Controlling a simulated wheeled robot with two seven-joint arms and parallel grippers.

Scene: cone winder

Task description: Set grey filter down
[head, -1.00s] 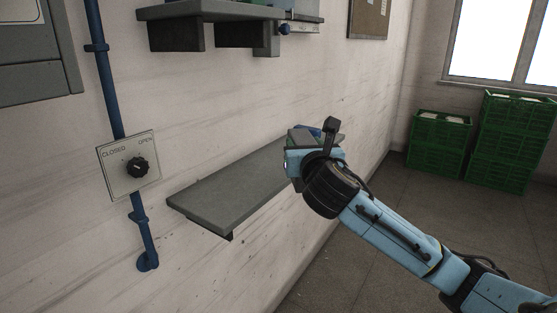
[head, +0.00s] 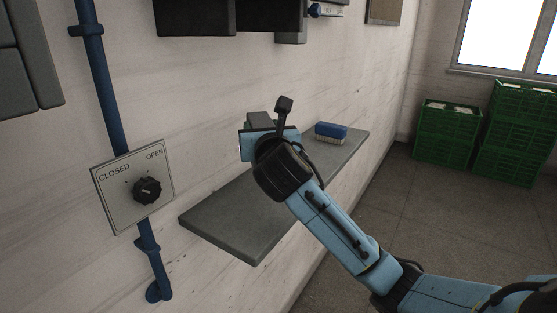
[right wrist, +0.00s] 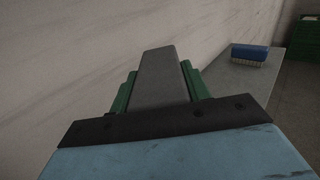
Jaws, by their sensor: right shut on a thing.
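The grey filter (right wrist: 162,80) is a plain grey block between the green fingers of my right gripper (right wrist: 160,90) in the right wrist view. My right gripper (head: 259,122) is shut on it. In the head view the gripper is in front of the wall, above the grey wall shelf (head: 228,219), and its own body hides most of the filter. The shelf also shows in the right wrist view (right wrist: 236,82). I cannot tell how large the gap between filter and shelf is. My left gripper is not in view.
A blue brush (head: 331,130) with pale bristles lies on the shelf's far part. The shelf's near end is bare. A CLOSED/OPEN dial plate (head: 122,203) and a blue pipe (head: 97,90) are at the left. Green crates (head: 446,132) stand at the back right.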

